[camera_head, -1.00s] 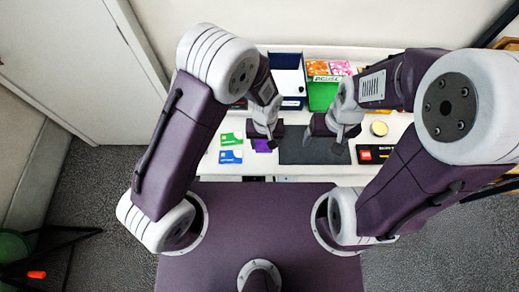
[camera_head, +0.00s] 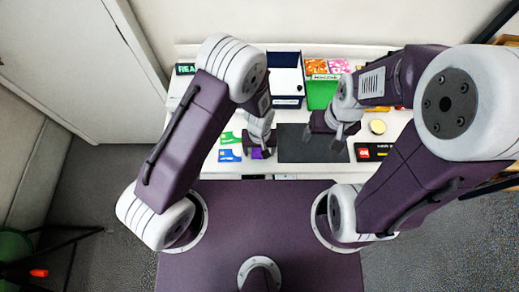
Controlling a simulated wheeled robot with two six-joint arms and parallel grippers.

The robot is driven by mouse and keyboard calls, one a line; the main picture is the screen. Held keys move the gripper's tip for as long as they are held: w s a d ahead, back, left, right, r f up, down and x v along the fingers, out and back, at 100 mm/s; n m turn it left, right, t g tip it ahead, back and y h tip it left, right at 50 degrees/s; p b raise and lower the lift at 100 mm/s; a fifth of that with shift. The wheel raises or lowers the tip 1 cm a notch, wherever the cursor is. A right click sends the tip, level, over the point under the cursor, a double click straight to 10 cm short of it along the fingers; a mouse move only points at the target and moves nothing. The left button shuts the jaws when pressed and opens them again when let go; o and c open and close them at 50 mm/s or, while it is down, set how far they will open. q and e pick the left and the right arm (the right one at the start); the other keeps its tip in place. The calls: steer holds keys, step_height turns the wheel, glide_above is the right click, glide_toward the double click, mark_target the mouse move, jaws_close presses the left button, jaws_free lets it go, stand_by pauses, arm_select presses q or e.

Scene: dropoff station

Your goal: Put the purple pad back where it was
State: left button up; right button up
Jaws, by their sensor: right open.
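The purple pad (camera_head: 257,154) shows as a small patch at the front of the white table, just left of the dark mat. My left gripper (camera_head: 259,147) is directly over it and hides most of it. I cannot tell whether its fingers are closed on the pad or only beside it. My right gripper (camera_head: 336,142) is open and empty over the right part of the dark mat (camera_head: 297,151).
Green and blue cards (camera_head: 229,155) lie left of the pad. A blue-and-white tray (camera_head: 286,82) and a green bin (camera_head: 321,95) stand at the back. A yellow round thing (camera_head: 378,127) and a black box (camera_head: 372,152) are at the right.

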arm_select(q)
steer(key=shift+r, duration=0.3)
step_height(320, 180, up, 12)
steer(key=b, duration=0.1)
steer(key=shift+f, duration=0.15)
